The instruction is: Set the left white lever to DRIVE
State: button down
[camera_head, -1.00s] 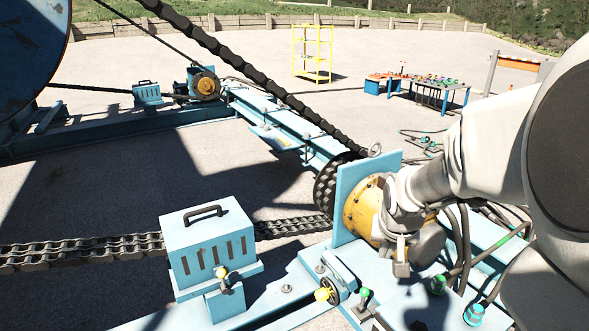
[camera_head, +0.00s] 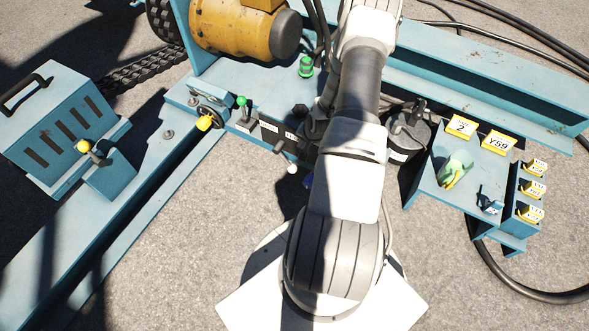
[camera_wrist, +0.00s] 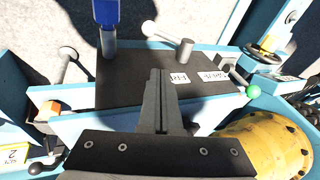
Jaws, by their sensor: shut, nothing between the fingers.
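A white-knobbed lever (camera_wrist: 150,28) stands at the far edge of a dark panel (camera_wrist: 130,90) in the wrist view. Its white knob (camera_head: 292,168) also shows in the head view, left of my arm. A second pale round-headed lever (camera_wrist: 66,53) is further left in the wrist view. A blue-topped post (camera_wrist: 106,20) stands between them. White labels (camera_wrist: 180,78) lie on the panel, upside down; the right one seems to read DRIVE. My gripper (camera_wrist: 161,76) is shut and empty over the panel, nearer the camera than the white-knobbed lever and apart from it.
A green-knobbed lever (camera_wrist: 253,92) and yellow motor (camera_wrist: 270,150) are to the right. In the head view, a blue switch table (camera_head: 425,188) stands right of my arm.

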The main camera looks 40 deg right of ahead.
aim_at(293, 168)
notch_tip(293, 168, down, 6)
jog(key=s+m, duration=0.1)
jog(key=s, duration=0.1)
jog(key=shift+a+b, duration=0.25)
jog(key=shift+b, duration=0.1)
jog(key=b+x, duration=0.5)
jog(key=x, duration=0.9)
jog(key=shift+w+a+r+b, duration=0.1)
jog(key=shift+b, duration=0.2)
